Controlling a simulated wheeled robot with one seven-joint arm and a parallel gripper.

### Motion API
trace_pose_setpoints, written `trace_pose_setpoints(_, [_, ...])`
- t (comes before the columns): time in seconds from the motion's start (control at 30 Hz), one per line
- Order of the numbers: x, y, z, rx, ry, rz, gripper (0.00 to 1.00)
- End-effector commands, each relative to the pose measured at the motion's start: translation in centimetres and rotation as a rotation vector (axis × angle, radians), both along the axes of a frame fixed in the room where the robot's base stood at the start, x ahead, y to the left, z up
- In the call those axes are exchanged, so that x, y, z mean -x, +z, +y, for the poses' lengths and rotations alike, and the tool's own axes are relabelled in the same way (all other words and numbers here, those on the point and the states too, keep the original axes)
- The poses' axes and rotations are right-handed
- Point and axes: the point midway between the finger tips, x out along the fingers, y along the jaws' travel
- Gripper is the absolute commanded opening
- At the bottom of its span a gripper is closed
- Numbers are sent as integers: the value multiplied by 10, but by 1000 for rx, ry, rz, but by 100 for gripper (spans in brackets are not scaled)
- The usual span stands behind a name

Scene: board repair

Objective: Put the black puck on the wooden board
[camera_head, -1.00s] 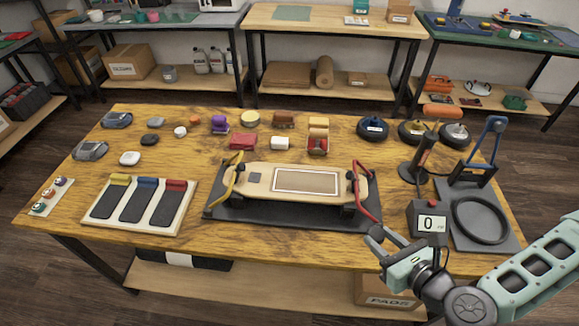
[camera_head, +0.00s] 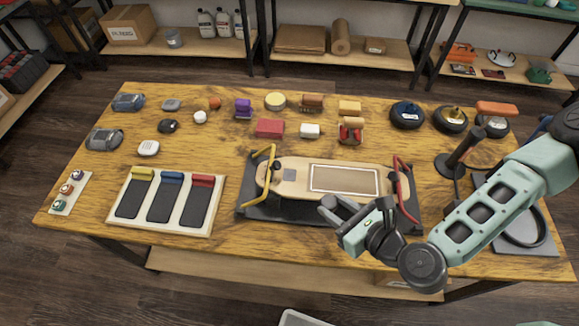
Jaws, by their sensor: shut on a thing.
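The wooden board (camera_head: 293,183) is a pale skateboard-like deck with a framed brown panel, held on a dark stand between a yellow and a red clamp arm. A small black rounded thing (camera_head: 168,126), which may be the black puck, lies at the back left of the table between a grey one and a white one. My gripper (camera_head: 339,219) is at the front edge of the board's stand, right of its middle. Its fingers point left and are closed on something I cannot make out. My gripper and arm hide part of the stand and the table's right side.
The wooden table (camera_head: 290,250) holds several small coloured things behind the board. A tray (camera_head: 125,218) with three dark strips stands left of it. Several dark wheels (camera_head: 406,115) lie at the back right. A black post (camera_head: 460,152) stands near my arm. The table's front left strip is clear.

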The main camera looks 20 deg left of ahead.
Motion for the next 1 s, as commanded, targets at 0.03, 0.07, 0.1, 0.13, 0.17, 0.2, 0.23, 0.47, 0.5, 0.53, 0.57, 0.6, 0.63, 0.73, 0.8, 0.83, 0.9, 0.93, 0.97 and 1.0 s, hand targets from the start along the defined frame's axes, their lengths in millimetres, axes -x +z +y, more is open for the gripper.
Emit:
trace_pose_setpoints(0.03, [-7,2,13,-1,2,-6,13])
trace_pose_setpoints(0.07, [-11,3,19,-1,2,-6,13])
trace_pose_setpoints(0.1, [-17,2,28,-1,2,-7,13])
trace_pose_setpoints(0.13, [-21,2,34,0,0,-6,13])
trace_pose_setpoints(0.17, [-25,2,41,0,2,-6,13])
trace_pose_setpoints(0.2, [-30,2,50,-2,0,-5,13])
trace_pose_setpoints(0.23, [-35,1,57,0,1,-6,13])
trace_pose_setpoints(0.47, [-60,1,99,-1,0,-3,13])
trace_pose_setpoints(0.5, [-63,0,103,0,0,-2,13])
trace_pose_setpoints(0.53, [-65,0,106,1,-1,-1,13])
trace_pose_setpoints(0.57, [-66,0,108,1,-1,-1,13])
trace_pose_setpoints(0.6, [-68,0,110,0,-1,0,13])
trace_pose_setpoints(0.63, [-68,0,111,0,-1,0,13])
trace_pose_setpoints(0.73, [-71,0,117,-1,-1,-1,13])
trace_pose_setpoints(0.8, [-75,-3,122,0,-2,-1,13])
trace_pose_setpoints(0.83, [-74,-11,121,2,-1,-1,13])
trace_pose_setpoints(0.9, [-73,-24,120,2,1,1,10])
trace_pose_setpoints(0.93, [-73,-29,120,2,2,0,10])
trace_pose_setpoints(0.97, [-73,-33,120,3,1,1,10])
trace_pose_setpoints(1.0, [-73,-36,120,2,1,1,9])
